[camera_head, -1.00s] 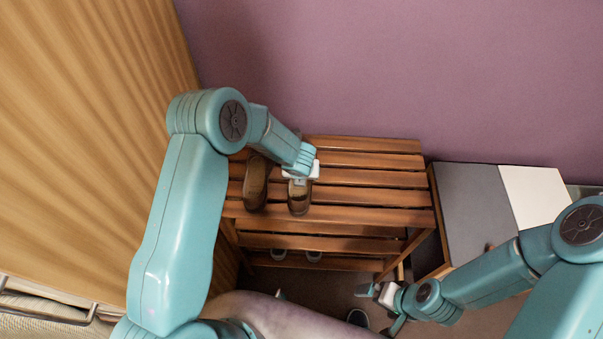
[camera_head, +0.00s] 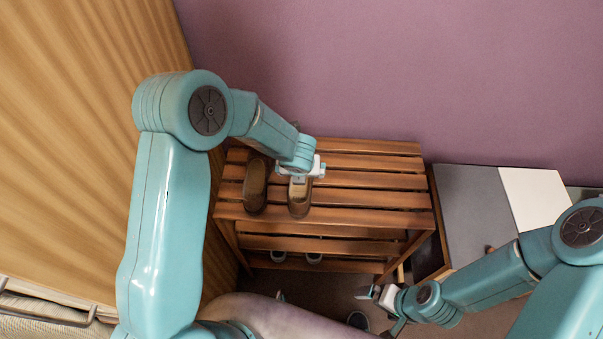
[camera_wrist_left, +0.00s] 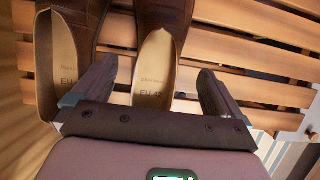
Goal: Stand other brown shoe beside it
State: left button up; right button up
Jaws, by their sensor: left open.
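Two brown shoes stand side by side on the top slats of the wooden rack (camera_head: 390,198). The left brown shoe (camera_head: 255,187) also shows in the left wrist view (camera_wrist_left: 62,60). The right brown shoe (camera_head: 299,203) is partly hidden by my left gripper (camera_head: 301,175) in the head view. In the left wrist view, my left gripper's open fingers (camera_wrist_left: 155,92) are on either side of this shoe's heel (camera_wrist_left: 153,72), with visible gaps. My right gripper (camera_head: 376,294) is low at the right, away from the shoes; its jaw state is unclear.
A grey and white cabinet (camera_head: 470,200) stands to the right. A wooden panel (camera_head: 80,130) bounds the left. The right of the rack's top is clear.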

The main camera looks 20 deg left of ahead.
aim_at(301, 206)
pick_arm(q)
jog(key=v, duration=0.4)
jog(key=s+f+n+g, duration=0.1)
jog(key=s+n, duration=0.1)
jog(key=s+d+f+n+h, duration=0.1)
jog(key=s+f+n, duration=0.1)
jog(key=s+d+f+n+g+h, duration=0.1)
jog(key=s, duration=0.2)
jog(key=shift+d+f+n+g, duration=0.15)
jog(key=shift+f+n+g, duration=0.15)
jog(key=shift+n, duration=0.1)
jog(key=s+d+f+n+h, duration=0.1)
jog(key=s+f+n, duration=0.2)
jog(key=s+n, duration=0.5)
jog(key=s+d+f+n+g+h, duration=0.1)
jog(key=s+f+n, duration=0.3)
jog(key=n, duration=1.7)
jog(key=shift+s+f+h, duration=0.3)
jog(key=shift+s+h, duration=0.3)
jog(key=shift+s, duration=1.3)
jog(key=shift+d, duration=0.1)
